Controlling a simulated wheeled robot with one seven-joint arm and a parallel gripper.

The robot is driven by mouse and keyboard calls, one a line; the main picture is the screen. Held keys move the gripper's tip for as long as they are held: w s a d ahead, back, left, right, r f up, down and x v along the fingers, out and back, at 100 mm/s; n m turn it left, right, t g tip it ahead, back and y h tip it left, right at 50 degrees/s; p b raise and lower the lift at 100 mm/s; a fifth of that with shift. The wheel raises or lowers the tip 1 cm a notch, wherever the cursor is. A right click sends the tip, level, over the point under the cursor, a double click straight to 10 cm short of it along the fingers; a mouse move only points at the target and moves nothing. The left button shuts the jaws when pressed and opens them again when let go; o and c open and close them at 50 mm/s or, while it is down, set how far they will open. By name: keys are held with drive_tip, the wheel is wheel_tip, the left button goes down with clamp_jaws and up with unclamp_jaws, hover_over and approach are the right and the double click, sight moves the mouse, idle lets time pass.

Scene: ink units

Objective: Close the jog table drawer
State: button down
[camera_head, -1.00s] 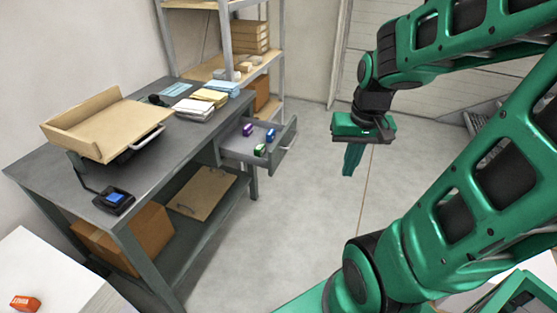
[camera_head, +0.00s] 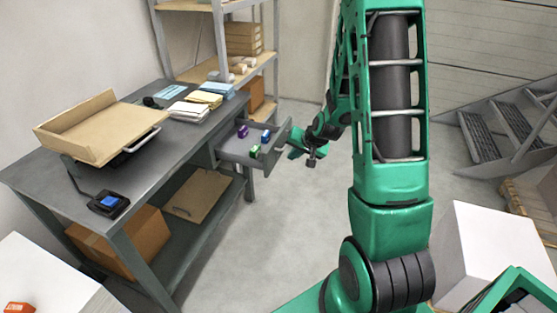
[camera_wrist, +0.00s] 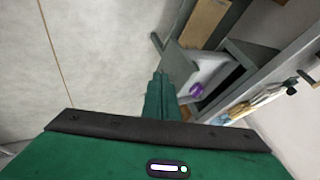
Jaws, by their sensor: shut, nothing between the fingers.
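The grey jog table (camera_head: 98,172) stands at the left in the head view. Its drawer (camera_head: 233,150) is pulled open at the far right end, with small purple, blue and green items inside. My gripper (camera_head: 294,152) is shut and empty, right beside the drawer's outer front panel (camera_head: 276,143). In the wrist view my fingers (camera_wrist: 158,84) point at the drawer front (camera_wrist: 177,62), and a purple item (camera_wrist: 196,90) shows behind it. I cannot tell whether the fingers touch the panel.
A cardboard tray (camera_head: 100,127) on a scale and stacked paper packs (camera_head: 205,99) lie on the tabletop. A shelf rack (camera_head: 219,40) stands behind. Metal steps (camera_head: 500,130) and a white block (camera_head: 485,245) are at the right. The floor before the drawer is clear.

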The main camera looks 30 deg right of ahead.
approach(270, 164)
drive_tip(key=d+f, duration=0.3)
drive_tip(key=shift+w+a+f, duration=0.2)
drive_tip(key=shift+w+a, duration=0.4)
drive_tip(key=shift+w, duration=0.15)
drive_tip(key=shift+w+a+f, duration=0.2)
drive_tip(key=shift+w+a, duration=0.35)
drive_tip(key=shift+w, duration=0.2)
drive_tip(key=shift+a, duration=0.1)
